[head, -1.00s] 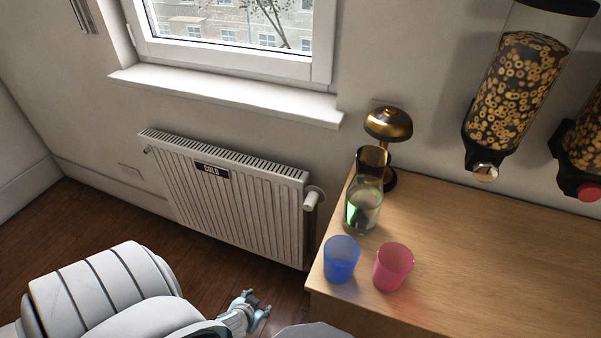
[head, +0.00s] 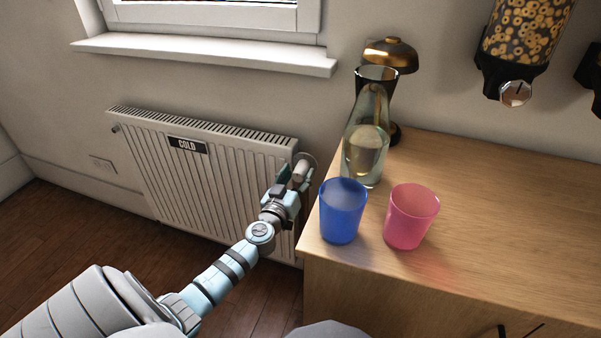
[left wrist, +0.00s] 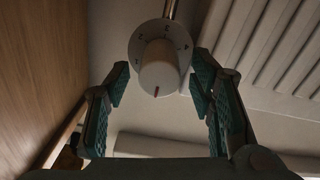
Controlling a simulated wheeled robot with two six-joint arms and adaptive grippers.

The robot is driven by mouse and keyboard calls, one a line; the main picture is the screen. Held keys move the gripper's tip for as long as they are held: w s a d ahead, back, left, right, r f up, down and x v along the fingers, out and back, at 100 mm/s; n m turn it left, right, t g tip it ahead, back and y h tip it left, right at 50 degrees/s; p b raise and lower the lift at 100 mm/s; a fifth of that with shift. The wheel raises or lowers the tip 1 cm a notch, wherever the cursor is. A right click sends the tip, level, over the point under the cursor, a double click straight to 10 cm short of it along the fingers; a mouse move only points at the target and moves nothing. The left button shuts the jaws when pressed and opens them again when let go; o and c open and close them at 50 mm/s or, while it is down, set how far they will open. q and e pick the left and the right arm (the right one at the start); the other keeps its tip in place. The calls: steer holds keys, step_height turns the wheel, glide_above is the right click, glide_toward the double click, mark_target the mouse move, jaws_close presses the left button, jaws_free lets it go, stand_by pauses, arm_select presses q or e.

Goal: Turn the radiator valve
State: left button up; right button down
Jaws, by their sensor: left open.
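The white radiator (head: 205,185) stands against the wall below the window, with a dark label reading COLD on its front. The white valve (head: 301,170) is at its right end. In the left wrist view the valve knob (left wrist: 159,70) has a red mark at its lower edge and a dial with markings behind it. My left gripper (head: 291,182) is at the valve, its fingers open. In the left wrist view the open fingers (left wrist: 160,88) are on either side of the knob, with gaps visible. My right gripper is not in view.
A wooden cabinet (head: 480,210) stands close to the right of the valve. A windowsill (head: 205,55) projects above the radiator.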

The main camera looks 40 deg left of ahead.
arm_select(q)
steer(key=shift+x, duration=0.95)
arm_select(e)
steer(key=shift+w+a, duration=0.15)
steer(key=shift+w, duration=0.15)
